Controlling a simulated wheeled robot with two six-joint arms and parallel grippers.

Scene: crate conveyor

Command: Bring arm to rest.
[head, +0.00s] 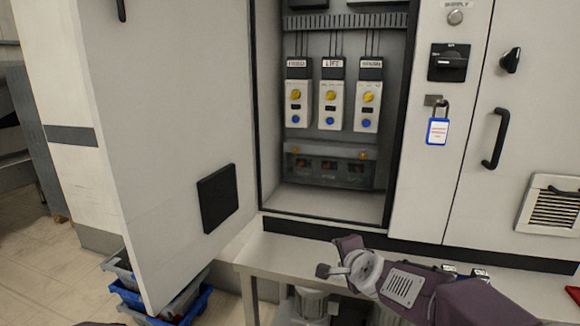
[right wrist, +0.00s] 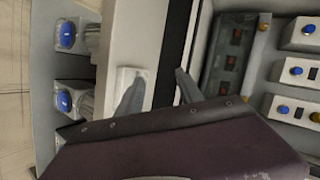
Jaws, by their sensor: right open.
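My right arm comes in from the lower right in the head view and reaches leftward above the bench. Its gripper (head: 335,262) is in front of the lower sill of the open cabinet (head: 325,205). In the right wrist view the two grey fingers of this gripper (right wrist: 158,92) are apart, with nothing held between them. A pale rectangular patch shows behind one finger; I cannot tell what it is. My left gripper is not in view.
Three breaker modules (head: 331,103) hang in the cabinet above a clear-covered unit (head: 328,168). The door (head: 165,130) stands open at the left. A blue padlock (head: 437,131) hangs at the right. A bench (head: 262,262) runs below; blue crates (head: 190,308) sit on the floor.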

